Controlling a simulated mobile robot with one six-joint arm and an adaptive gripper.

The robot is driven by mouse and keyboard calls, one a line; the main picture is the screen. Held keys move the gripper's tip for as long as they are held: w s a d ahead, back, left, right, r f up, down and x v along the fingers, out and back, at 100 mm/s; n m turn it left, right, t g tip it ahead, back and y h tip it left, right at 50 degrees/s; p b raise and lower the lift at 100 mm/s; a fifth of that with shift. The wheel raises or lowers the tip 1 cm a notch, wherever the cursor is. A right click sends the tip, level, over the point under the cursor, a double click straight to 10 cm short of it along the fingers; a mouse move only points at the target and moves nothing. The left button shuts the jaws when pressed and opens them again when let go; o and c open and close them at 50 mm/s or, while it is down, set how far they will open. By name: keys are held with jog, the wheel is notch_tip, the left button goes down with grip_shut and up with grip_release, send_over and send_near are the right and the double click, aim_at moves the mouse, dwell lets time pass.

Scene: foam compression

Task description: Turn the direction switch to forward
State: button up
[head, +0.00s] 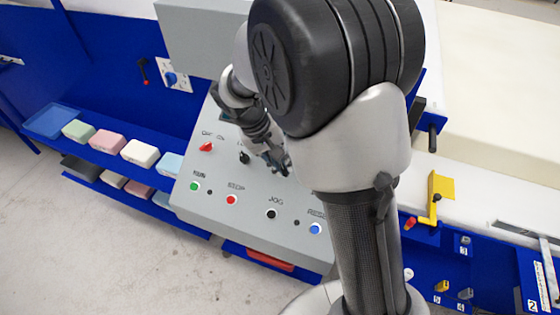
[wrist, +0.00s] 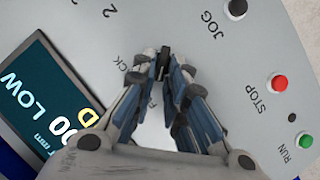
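The direction switch (wrist: 163,61) is a small black lever knob on the sloping grey control panel (head: 185,203). In the wrist view it stands between the tips of my gripper (wrist: 163,65), which look closed on it from both sides. Parts of lettering show beside it, "CK" on the left and "F" below; the fingers hide the rest. I cannot tell which mark the knob points to. In the head view my gripper (head: 281,166) is low over the panel's upper right, and my arm hides the switch.
The panel also carries a red off/on switch (head: 206,147), a black knob (head: 244,157), a green RUN button (head: 194,186), a red STOP button (head: 232,200), a black JOG button (head: 271,214) and a blue button (head: 315,229). A lit display (wrist: 38,95) lies close to my gripper.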

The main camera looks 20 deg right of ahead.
jog(key=shift+o, duration=1.4)
jog(key=shift+r, duration=0.1)
jog(key=v, duration=1.2)
jog(key=s+d+f+t+y+b, duration=0.1)
jog(key=s+f+b, duration=0.1)
jog(key=s, duration=0.5)
jog(key=s+d+f+t+y+b, duration=0.1)
jog(key=s+d+f+t+b, duration=0.1)
jog(key=s+b, duration=0.3)
jog(key=s+d+f+t+y+b, duration=0.1)
jog(key=s+d+f+y+b, duration=0.1)
jog(key=s, duration=0.9)
jog(key=shift+f+t+b, duration=0.4)
jog(key=shift+f+b, duration=0.35)
jog(key=shift+b, duration=0.45)
